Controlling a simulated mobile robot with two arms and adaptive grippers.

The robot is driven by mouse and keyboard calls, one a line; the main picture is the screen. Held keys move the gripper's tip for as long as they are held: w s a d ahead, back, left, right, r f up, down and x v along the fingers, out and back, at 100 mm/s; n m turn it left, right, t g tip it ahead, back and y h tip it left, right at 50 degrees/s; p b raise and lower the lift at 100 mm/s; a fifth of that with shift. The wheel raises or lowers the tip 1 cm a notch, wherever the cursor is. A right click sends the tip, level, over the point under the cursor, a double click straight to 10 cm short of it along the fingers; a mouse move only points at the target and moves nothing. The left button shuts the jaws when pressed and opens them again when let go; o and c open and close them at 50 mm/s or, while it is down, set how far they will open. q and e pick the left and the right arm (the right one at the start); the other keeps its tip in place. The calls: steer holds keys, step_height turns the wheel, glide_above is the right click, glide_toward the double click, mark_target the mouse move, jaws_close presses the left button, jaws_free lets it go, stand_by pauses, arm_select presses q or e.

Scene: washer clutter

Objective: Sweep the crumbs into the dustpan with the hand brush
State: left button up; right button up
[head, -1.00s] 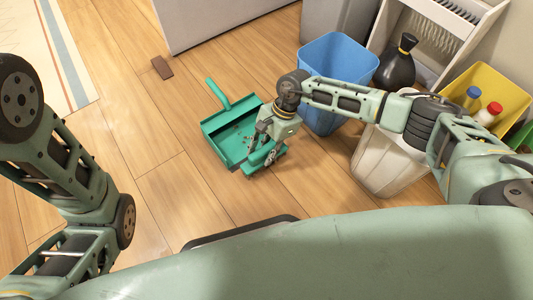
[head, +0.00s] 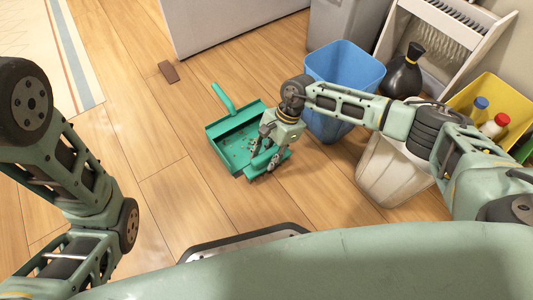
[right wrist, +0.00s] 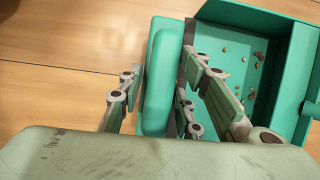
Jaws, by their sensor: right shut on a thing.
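The teal dustpan (head: 215,133) lies on the wooden floor, its handle pointing to the far left. Several small brown crumbs (right wrist: 258,57) lie inside it; they also show as specks in the head view. My right gripper (head: 262,158) is shut on the teal hand brush (right wrist: 162,75), which it holds low at the near right edge of the dustpan. In the right wrist view the brush is between the fingers, with a dark strip beside the dustpan's edge. I cannot tell whether the bristles touch the floor or the pan. My left arm shows at the left; its gripper is out of view.
A blue bin (head: 343,70) and a whitish bin (head: 388,172) stand right of the dustpan, near my right arm. A yellow box (head: 490,90) with bottles is farther right. A small brown block (head: 169,71) lies beyond the dustpan. The floor left of the dustpan is clear.

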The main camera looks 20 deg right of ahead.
steer(key=r+p, duration=0.1)
steer(key=s+r+p, duration=0.1)
steer(key=r+p, duration=0.1)
steer(key=s+r+p, duration=0.1)
steer(key=shift+d+r, duration=0.2)
steer(key=shift+d, duration=0.15)
steer(key=shift+s+d+r+p, duration=0.1)
steer(key=shift+s+r+p, duration=0.1)
steer(key=shift+p, duration=0.25)
